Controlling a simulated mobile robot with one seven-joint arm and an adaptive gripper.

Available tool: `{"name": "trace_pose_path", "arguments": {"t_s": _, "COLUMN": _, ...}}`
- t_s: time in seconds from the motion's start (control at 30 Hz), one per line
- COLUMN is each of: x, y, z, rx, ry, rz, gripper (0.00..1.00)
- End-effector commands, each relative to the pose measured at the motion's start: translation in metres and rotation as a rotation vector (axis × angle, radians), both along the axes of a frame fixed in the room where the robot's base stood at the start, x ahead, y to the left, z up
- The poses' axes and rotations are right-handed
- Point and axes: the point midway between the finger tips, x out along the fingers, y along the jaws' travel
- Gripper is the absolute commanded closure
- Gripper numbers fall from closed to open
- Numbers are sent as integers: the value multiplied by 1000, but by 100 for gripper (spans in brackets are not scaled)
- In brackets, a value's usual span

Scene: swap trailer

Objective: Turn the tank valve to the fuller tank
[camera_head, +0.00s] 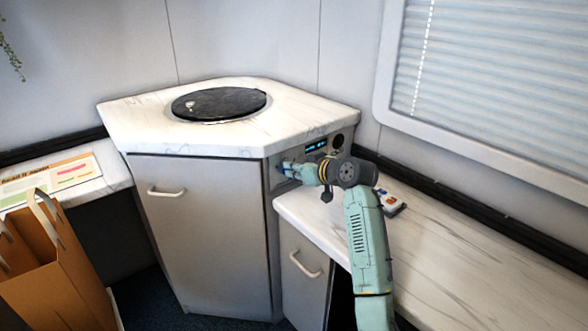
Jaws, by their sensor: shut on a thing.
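My gripper (284,169) is at the left part of the control panel (327,157) on the side of the corner cabinet, just under the worktop. It is shut on what appears to be the tank valve, which its fingers and wrist hide almost wholly. The valve's direction cannot be made out. A small blue-lit display (316,145) shows above the gripper on the panel, its readings too small to read. No tank can be told apart in this view.
A dark round fitting (338,141) sits right of the display. The corner worktop (290,110) bears a dark round lid (219,103). A paper bag (55,265) stands lower left.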

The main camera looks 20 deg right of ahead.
Motion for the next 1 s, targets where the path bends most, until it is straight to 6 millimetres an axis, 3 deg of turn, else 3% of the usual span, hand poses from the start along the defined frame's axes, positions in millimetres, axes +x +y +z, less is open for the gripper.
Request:
{"name": "trace_pose_path", "arguments": {"t_s": 0.47, "x": 1, "y": -1, "z": 1, "rx": 65, "ry": 25, "rz": 1, "gripper": 100}}
{"name": "trace_pose_path", "arguments": {"t_s": 1.0, "x": 5, "y": -10, "z": -2, "rx": 490, "ry": 180, "rz": 4, "gripper": 100}}
